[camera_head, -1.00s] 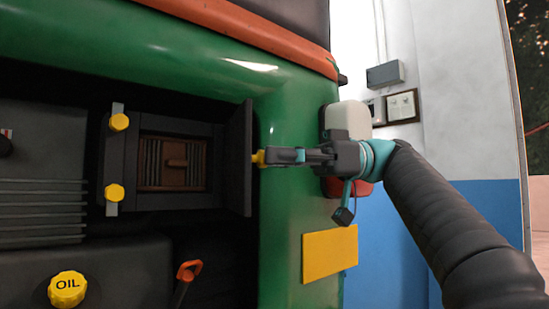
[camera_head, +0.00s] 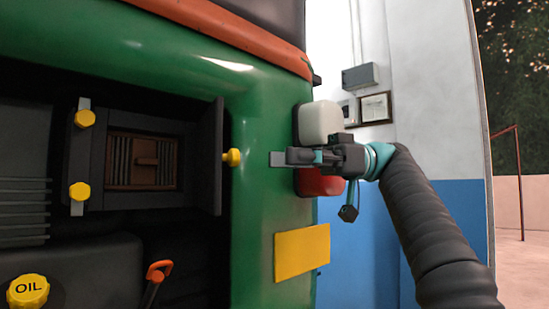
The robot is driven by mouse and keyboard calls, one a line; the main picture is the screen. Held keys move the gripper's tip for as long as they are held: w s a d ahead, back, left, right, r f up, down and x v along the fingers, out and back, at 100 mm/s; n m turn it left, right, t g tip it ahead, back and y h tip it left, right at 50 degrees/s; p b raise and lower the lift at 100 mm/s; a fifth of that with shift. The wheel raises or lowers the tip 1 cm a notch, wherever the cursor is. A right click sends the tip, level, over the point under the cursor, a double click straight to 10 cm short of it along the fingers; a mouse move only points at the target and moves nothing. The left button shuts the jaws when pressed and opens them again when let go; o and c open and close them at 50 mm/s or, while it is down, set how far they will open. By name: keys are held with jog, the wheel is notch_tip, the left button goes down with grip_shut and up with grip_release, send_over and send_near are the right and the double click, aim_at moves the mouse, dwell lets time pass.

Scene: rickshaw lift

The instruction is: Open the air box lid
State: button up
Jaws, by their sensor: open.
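The air box (camera_head: 97,150) is a dark box inside the engine bay at the left. Inside the open box a brown slatted filter (camera_head: 143,162) shows. Two yellow knobs on metal clips, an upper one (camera_head: 84,118) and a lower one (camera_head: 79,191), sit at the box's left edge. My gripper (camera_head: 273,159) is open and empty, just right of the lid's knob and apart from it, in front of the green body panel.
A yellow OIL cap (camera_head: 28,290) and an orange-handled dipstick (camera_head: 159,270) are low in the bay. The green body (camera_head: 262,200) carries a yellow plate (camera_head: 301,251) and white and red lamps. A blue and white wall (camera_head: 372,230) stands behind my arm.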

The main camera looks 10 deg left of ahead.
jog(key=shift+w+d, duration=0.15)
jog(key=shift+d, duration=0.1)
